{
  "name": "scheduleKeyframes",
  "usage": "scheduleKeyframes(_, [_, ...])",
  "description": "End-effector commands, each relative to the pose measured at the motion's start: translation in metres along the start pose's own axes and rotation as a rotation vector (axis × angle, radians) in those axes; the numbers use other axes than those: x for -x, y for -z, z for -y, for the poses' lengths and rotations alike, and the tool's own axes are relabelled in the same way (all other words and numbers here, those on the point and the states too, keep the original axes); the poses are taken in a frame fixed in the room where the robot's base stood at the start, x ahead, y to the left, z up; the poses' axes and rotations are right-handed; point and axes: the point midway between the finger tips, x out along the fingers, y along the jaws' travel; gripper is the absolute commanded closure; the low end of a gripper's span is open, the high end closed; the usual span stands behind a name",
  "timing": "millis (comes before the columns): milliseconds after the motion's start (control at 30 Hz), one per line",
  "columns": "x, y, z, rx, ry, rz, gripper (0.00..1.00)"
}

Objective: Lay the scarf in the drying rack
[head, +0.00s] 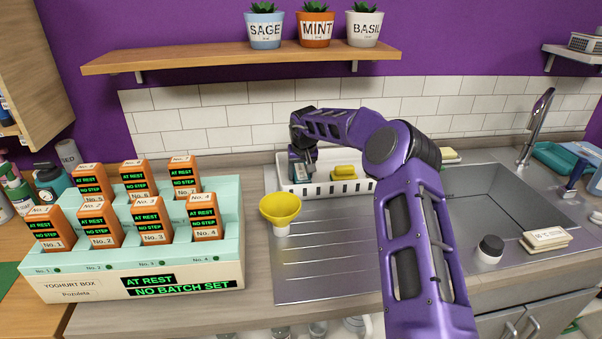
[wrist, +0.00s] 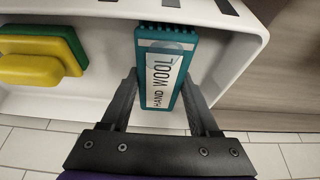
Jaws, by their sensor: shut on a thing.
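The scarf (wrist: 163,70) is a folded teal bundle with a short fringe and a white label reading "HAND WOOL". My gripper (head: 303,160) is shut on it, with one finger on each side in the wrist view (wrist: 160,100). In the head view the scarf (head: 296,175) shows as a small dark teal shape below the gripper, at the left end of the drying rack. The drying rack (head: 331,188) is a white slotted tray beside the wall, also seen in the wrist view (wrist: 225,50). I cannot tell whether the scarf touches its floor.
A yellow and green item (wrist: 40,58) lies in the rack, apart from the scarf. A yellow funnel (head: 281,208) stands on the drainboard in front. A yoghurt box (head: 130,283) with several orange cartons is at left; the sink (head: 490,205) is at right.

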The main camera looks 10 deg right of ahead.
Motion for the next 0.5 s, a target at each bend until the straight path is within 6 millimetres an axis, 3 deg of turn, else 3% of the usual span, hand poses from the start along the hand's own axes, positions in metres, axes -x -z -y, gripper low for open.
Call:
scheduleKeyframes(167, [-0.0036, -0.0015, 0.0, 0.0, 0.0, 0.001, 1.0])
scheduleKeyframes(200, [-0.003, -0.0012, 0.0001, 0.0, 0.0, 0.0, 0.31])
scheduleKeyframes(333, [-0.0028, -0.0011, 0.0, 0.0, 0.0, 0.0, 0.09])
scheduleKeyframes(500, [-0.0027, -0.001, 0.0, 0.0, 0.0, 0.0, 0.09])
